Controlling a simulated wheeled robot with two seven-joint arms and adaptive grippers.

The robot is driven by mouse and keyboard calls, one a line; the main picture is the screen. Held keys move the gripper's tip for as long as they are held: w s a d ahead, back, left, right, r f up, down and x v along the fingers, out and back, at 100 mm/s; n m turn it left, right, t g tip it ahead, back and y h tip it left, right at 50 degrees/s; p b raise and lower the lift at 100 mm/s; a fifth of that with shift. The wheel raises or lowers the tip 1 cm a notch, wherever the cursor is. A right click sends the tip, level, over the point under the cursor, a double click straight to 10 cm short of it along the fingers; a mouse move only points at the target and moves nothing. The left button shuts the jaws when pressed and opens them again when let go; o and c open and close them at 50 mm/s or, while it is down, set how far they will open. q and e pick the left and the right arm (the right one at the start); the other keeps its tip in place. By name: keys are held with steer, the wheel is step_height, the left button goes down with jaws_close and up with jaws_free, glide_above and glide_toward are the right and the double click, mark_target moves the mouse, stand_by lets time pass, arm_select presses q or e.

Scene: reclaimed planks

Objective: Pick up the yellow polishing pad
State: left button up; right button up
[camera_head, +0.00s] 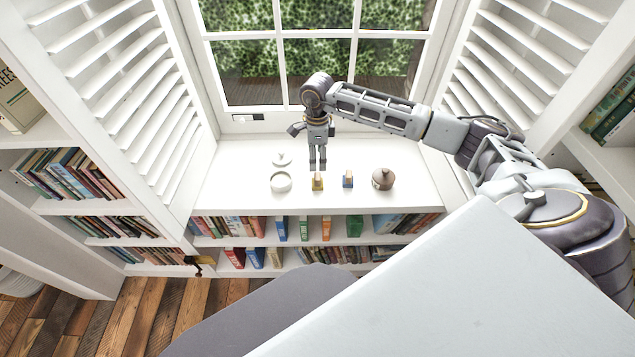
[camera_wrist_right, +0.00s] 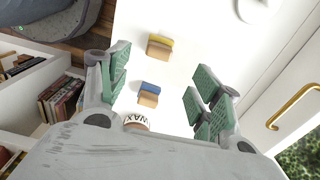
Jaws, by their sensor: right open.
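The yellow polishing pad (camera_head: 318,186), a small block with a tan upper part, sits on the white window-seat top. It also shows in the right wrist view (camera_wrist_right: 160,46), beyond the blue pad. My right gripper (camera_head: 317,167) hangs pointing down above and just behind the yellow pad in the head view. A similar blue pad (camera_head: 348,181) stands to the right of the yellow one. My left gripper is not in view.
A brown round pot (camera_head: 383,179) stands right of the blue pad. A white round dish (camera_head: 281,183) and a white lid (camera_head: 281,159) lie to the left. A jar lettered WAX (camera_wrist_right: 136,121) shows in the wrist view. Bookshelves (camera_head: 330,228) run below the front edge.

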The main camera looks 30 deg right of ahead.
mark_target(318, 176)
steer(key=shift+f, duration=2)
steer(key=shift+f, duration=0.4)
step_height(318, 176, down, 4)
steer(key=shift+s+r, duration=0.1)
steer(key=shift+r, duration=0.1)
steer(key=shift+f, duration=0.35)
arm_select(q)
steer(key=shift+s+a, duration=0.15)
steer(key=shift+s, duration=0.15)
arm_select(e)
steer(key=c, duration=1)
